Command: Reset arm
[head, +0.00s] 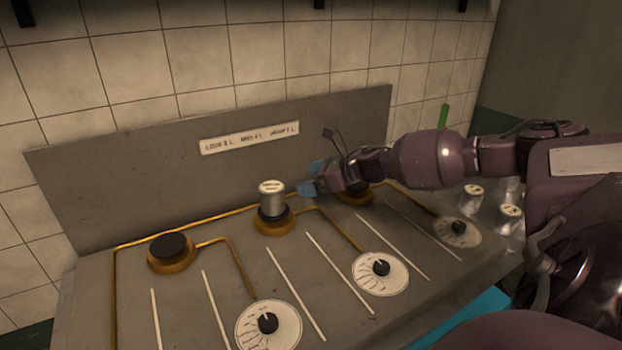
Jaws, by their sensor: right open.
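My right arm comes in from the right, and my right gripper (308,178) is open, with two blue fingertips pointing left. It is just right of a silver can with a pale labelled top (271,199). The can stands upright on the middle burner (273,227), and the gripper looks apart from it. The gripper and wrist partly cover the right burner (355,195) behind. My left gripper is not in view.
The left burner (171,251) is bare. Dials (268,323), (380,270) and (458,229) line the front, with raised pale strips between. A backboard with a label (249,137) stands behind. Silver containers (472,198) stand at the right, below my arm.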

